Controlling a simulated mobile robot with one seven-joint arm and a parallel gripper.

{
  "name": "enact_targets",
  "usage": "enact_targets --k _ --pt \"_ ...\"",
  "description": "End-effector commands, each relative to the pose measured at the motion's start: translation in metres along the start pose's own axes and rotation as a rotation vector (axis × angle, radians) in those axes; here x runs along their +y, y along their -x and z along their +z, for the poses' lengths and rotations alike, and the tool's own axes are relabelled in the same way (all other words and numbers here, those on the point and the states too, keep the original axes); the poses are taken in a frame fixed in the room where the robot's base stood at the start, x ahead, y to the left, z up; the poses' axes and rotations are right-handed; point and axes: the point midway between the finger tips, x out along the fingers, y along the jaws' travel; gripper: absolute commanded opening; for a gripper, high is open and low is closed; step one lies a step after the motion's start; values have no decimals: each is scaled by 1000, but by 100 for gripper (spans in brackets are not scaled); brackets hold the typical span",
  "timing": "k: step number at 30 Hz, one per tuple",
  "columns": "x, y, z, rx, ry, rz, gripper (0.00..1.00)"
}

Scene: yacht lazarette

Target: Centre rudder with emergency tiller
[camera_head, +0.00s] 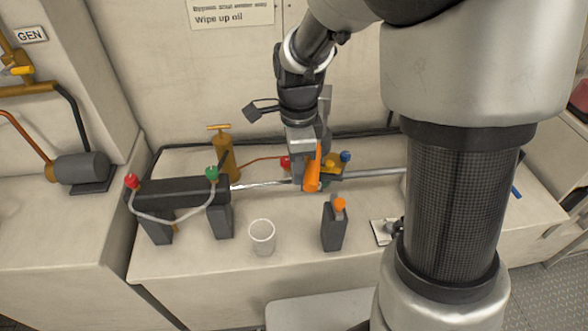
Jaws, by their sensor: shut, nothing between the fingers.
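A dark steering ram cylinder (178,192) lies on the bench on two dark supports. It has a red knob (132,181), a green knob (212,172) and a pale looped hose (170,216). A thin silver rod (262,185) runs right from it towards my gripper. My gripper (309,187) points down over the middle of the bench, shut and empty. An orange upright piece (313,168) shows at its fingers; I cannot tell whether they touch. A silver bar (375,173) continues to the right behind my arm. I cannot clearly pick out the rudder stock or the emergency tiller.
A white cup (262,236) and a dark bottle with an orange cap (333,228) stand at the bench front. A brass pump (222,155) stands behind the cylinder. Red and blue knobs show behind my gripper. A small pale plate (382,232) lies right of the bottle. My arm hides the right side.

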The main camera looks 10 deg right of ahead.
Motion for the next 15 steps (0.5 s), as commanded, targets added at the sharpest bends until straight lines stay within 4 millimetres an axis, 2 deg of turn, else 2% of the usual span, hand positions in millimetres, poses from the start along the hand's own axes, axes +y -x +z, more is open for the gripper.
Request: enact_targets --k 15 --pt "8 0 -20 1 -1 2 0"
